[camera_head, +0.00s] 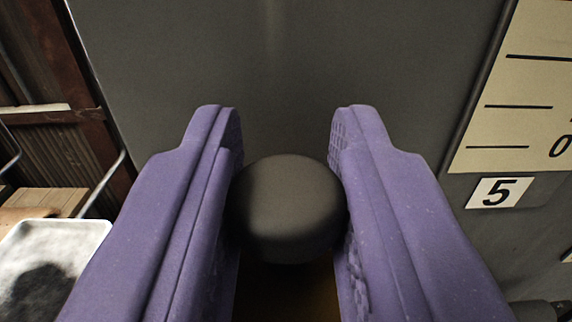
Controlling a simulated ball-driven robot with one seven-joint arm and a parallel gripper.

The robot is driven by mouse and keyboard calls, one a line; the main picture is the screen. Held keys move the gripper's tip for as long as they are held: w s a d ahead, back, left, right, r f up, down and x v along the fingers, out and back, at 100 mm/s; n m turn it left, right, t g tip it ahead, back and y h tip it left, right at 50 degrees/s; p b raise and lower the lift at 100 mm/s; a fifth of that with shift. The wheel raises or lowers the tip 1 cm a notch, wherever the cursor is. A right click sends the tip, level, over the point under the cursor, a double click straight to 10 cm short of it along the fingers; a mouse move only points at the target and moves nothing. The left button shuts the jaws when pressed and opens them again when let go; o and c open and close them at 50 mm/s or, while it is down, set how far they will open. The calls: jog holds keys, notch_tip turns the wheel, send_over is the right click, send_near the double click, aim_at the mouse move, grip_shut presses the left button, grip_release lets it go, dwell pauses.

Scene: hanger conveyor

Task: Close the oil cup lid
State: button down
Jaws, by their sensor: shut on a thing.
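My gripper (288,150) has two purple fingers, one on each side of a dark rounded knob (288,205). The fingers are shut on the knob, their textured inner pads against its left and right sides. The fingertips reach past the knob toward a grey panel. The knob looks like the top of the oil cup lid. Below the knob a brownish-yellow surface (287,292) shows between the fingers, dim and partly hidden. I cannot tell from this view how the lid sits on the cup.
A flat grey panel (290,60) fills the background. At right are a cream scale plate (520,90) and a white label reading 5 (497,193). At lower left is a white tray (85,230) with dark contents, near brown posts and a corrugated wall.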

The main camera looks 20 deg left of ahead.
jog(key=c, duration=0.9)
grip_release()
jog(key=b+v, duration=0.1)
jog(key=v, duration=0.6)
jog(key=shift+s+d+b, duration=0.15)
jog(key=shift+s+b, duration=0.15)
jog(key=shift+s, duration=0.05)
